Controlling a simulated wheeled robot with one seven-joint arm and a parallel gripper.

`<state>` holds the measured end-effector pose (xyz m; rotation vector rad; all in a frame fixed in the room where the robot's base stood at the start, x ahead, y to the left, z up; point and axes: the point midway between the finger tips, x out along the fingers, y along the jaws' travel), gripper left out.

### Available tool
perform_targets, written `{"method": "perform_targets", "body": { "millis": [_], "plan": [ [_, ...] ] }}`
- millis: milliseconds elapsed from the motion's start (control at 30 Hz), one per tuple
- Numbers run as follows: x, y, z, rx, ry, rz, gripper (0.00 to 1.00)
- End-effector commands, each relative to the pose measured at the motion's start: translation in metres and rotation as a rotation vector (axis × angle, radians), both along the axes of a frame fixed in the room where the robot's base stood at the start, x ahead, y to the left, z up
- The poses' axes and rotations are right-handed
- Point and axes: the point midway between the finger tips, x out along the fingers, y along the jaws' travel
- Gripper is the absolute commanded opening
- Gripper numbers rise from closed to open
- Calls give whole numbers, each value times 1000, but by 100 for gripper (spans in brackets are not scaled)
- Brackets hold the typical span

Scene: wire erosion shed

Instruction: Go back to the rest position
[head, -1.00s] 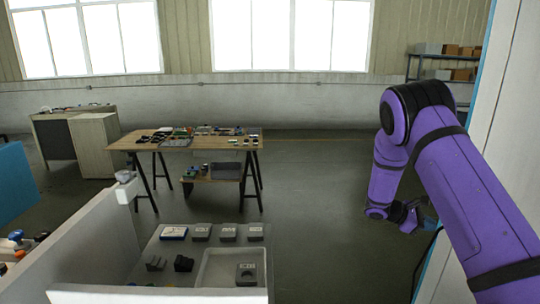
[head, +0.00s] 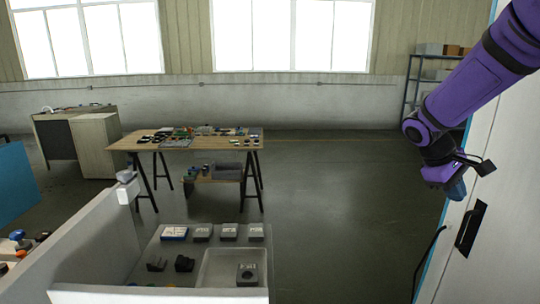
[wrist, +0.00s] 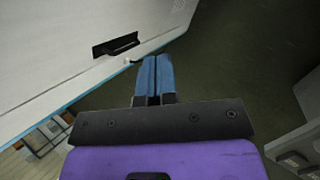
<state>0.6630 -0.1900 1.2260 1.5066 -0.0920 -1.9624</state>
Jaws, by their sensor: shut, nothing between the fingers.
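My gripper (head: 455,189) hangs at the right of the head view, at the end of my purple arm, with its blue fingers pointing down. It is in the air in front of the white cabinet door at the right. In the wrist view my gripper's two blue fingers (wrist: 154,72) lie side by side, shut, with nothing between them. Nothing touches the fingertips in either view.
A white cabinet (head: 492,180) with a dark recessed handle (head: 470,228) stands close to my gripper; the handle also shows in the wrist view (wrist: 116,45). A walled tray bench (head: 140,245) is at lower left. A worktable (head: 185,143) stands behind. Open floor (head: 340,200) lies between.

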Motion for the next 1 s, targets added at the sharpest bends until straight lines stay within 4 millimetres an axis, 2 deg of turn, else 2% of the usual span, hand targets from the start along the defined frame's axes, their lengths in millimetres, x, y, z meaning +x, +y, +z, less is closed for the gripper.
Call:
{"method": "perform_targets", "body": {
  "millis": [200, 500, 733, 1000],
  "plan": [
    [-42, 21, 33, 113, -136, -64, 0],
    [-101, 52, 64, 266, -310, -144, 0],
    [-146, 75, 81, 382, -442, -199, 0],
    [-196, 101, 91, 514, -587, -255, 0]
  ]
}}
